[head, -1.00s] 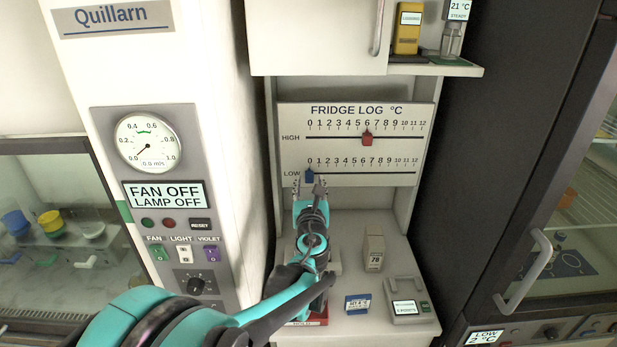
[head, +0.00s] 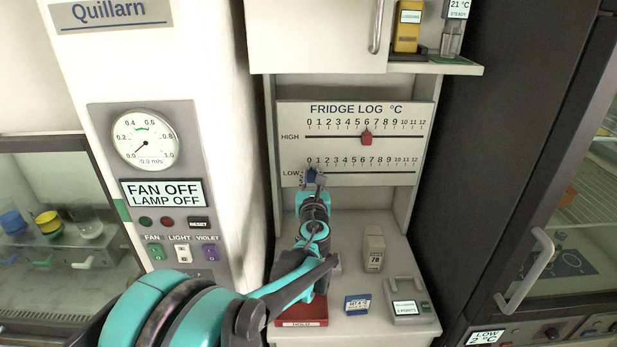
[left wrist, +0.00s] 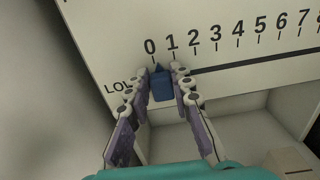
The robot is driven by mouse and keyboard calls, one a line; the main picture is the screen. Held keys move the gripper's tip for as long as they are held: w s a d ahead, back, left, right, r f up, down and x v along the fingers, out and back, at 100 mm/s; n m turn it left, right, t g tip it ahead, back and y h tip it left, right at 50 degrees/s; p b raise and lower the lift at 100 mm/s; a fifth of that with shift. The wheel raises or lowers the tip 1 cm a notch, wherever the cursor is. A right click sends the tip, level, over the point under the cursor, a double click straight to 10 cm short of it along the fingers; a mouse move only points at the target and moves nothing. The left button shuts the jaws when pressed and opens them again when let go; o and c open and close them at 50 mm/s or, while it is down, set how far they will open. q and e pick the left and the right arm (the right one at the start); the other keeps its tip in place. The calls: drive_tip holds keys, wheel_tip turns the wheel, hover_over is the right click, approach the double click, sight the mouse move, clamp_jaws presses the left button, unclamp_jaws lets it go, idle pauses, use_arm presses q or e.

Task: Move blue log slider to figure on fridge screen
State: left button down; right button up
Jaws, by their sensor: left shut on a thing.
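The fridge log board (head: 330,150) hangs in the middle alcove with a HIGH scale above a LOW scale. The blue slider (head: 311,174) is on the LOW track near the 0 end. In the left wrist view the blue slider (left wrist: 161,84) has its tip between 0 and 1. My left gripper (head: 313,180) is shut on the blue slider, one finger on each side of it in the left wrist view (left wrist: 163,88). The red slider (head: 367,138) is on the HIGH track at about 6. The fridge screen (head: 484,338) at the lower right reads LOW 2 °C. My right gripper is not in view.
On the counter below the board are a grey block (head: 375,250) reading 78, a small blue-and-white display (head: 358,303), a grey device (head: 406,300) and a red base (head: 302,312). The fridge handle (head: 528,270) juts out at right. The LOW track right of the slider is clear.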

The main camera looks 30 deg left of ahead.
use_arm(q)
drive_tip(key=d, duration=0.1)
drive_tip(key=w+d, duration=0.2)
drive_tip(key=d, duration=0.1)
drive_tip(key=shift+w, duration=0.25)
drive_tip(key=shift+s+a, duration=0.1)
drive_tip(key=c, duration=1.3)
unclamp_jaws()
approach(326, 170)
drive_tip(key=v, duration=0.5)
drive_tip(key=shift+s+r, duration=0.1)
drive_tip(key=shift+s, duration=0.2)
